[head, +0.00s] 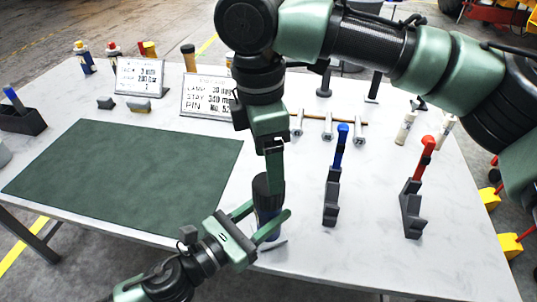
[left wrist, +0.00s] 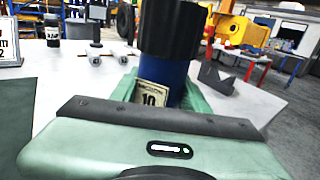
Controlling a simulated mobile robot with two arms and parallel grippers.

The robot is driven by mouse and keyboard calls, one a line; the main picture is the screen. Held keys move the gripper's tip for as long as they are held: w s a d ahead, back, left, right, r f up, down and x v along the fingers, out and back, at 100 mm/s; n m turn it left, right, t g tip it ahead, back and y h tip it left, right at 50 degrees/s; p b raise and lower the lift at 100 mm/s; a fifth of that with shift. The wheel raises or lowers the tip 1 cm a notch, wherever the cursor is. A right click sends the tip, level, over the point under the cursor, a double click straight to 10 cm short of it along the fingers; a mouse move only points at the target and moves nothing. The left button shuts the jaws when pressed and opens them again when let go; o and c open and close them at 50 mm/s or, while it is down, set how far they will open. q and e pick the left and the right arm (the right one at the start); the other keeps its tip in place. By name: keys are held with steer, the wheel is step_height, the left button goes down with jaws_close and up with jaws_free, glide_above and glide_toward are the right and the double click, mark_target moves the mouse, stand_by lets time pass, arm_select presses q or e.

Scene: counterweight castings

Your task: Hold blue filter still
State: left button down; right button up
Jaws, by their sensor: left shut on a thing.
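The blue filter (head: 268,222) stands upright near the table's front edge, with a dark upper part. In the left wrist view its blue body (left wrist: 180,82) carries a pale label marked 10, under a wide black top (left wrist: 172,28). My left gripper (head: 262,220) is shut on the filter's lower body, a green finger on either side. My right gripper (head: 274,172) points down from above, its fingers overlapping the filter's dark top in the head view. Whether those fingers touch or grip it is unclear.
A green mat (head: 125,170) covers the table's left part. A blue-handled tool (head: 341,145) and a red-handled tool (head: 425,157) stand in dark holders at right. Printed signs (head: 139,77) and small bottles (head: 405,128) stand further back. White table (head: 370,245) is bare at front right.

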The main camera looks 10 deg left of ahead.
steer(key=n, duration=0.4)
steer(key=shift+r, duration=0.15)
steer(key=n, duration=0.4)
steer(key=shift+r+y, duration=0.15)
steer(key=shift+y, duration=0.25)
glide_above(269, 216)
steer(key=w, duration=0.3)
steer(key=shift+s+a+f, duration=0.1)
steer(key=shift+s+f, duration=0.05)
steer(key=shift+f, duration=1.9)
steer(key=shift+s+a+f, duration=0.1)
steer(key=shift+f, duration=1.9)
